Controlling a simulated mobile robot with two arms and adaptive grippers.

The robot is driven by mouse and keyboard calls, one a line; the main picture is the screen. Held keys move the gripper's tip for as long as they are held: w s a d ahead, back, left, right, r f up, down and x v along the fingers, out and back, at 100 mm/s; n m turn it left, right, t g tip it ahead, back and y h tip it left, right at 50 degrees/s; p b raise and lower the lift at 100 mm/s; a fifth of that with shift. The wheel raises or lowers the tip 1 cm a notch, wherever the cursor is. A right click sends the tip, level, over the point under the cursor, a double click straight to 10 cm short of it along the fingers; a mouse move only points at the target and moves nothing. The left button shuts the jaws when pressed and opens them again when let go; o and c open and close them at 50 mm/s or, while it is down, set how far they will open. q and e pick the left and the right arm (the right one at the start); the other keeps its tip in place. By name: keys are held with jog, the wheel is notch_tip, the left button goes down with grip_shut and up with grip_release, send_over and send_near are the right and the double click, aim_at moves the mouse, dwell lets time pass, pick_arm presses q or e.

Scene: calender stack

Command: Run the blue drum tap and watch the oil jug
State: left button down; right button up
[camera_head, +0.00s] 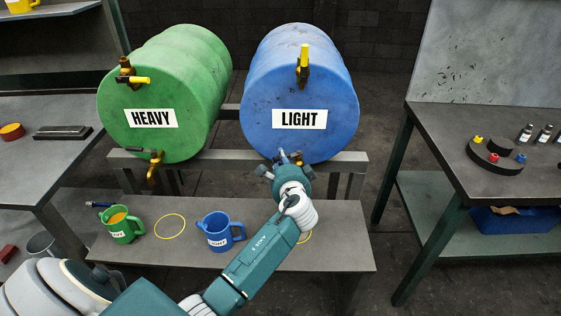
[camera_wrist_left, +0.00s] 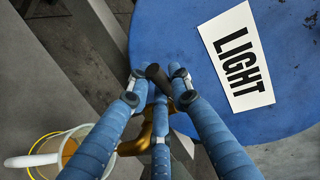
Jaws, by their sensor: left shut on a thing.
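The blue drum (camera_head: 280,80), labelled LIGHT, lies on a rack; it also shows in the left wrist view (camera_wrist_left: 185,45). My left gripper (camera_head: 283,160) is at its lower tap. In the left wrist view my left gripper's fingers (camera_wrist_left: 158,82) close around the tap's dark handle (camera_wrist_left: 157,74), above the brass tap body (camera_wrist_left: 146,138). A pale jug (camera_wrist_left: 45,158) with amber contents stands at a yellow ring, lower left in that view. My arm hides this jug in the head view. I cannot tell whether oil flows. My right gripper is out of view.
The green drum (camera_head: 165,90), labelled HEAVY, lies to the left. On the low bench (camera_head: 345,235) stand a green jug (camera_head: 122,225) with amber contents and a blue jug (camera_head: 216,232). An empty yellow ring (camera_head: 169,226) lies between them. A right-hand table (camera_head: 490,150) holds small bottles.

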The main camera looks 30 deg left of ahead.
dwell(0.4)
pick_arm(q)
jog(key=c, duration=1.5)
grip_release()
jog(key=shift+c, duration=0.2)
jog(key=v, duration=1.2)
jog(key=shift+d, duration=0.1)
dwell(4.2)
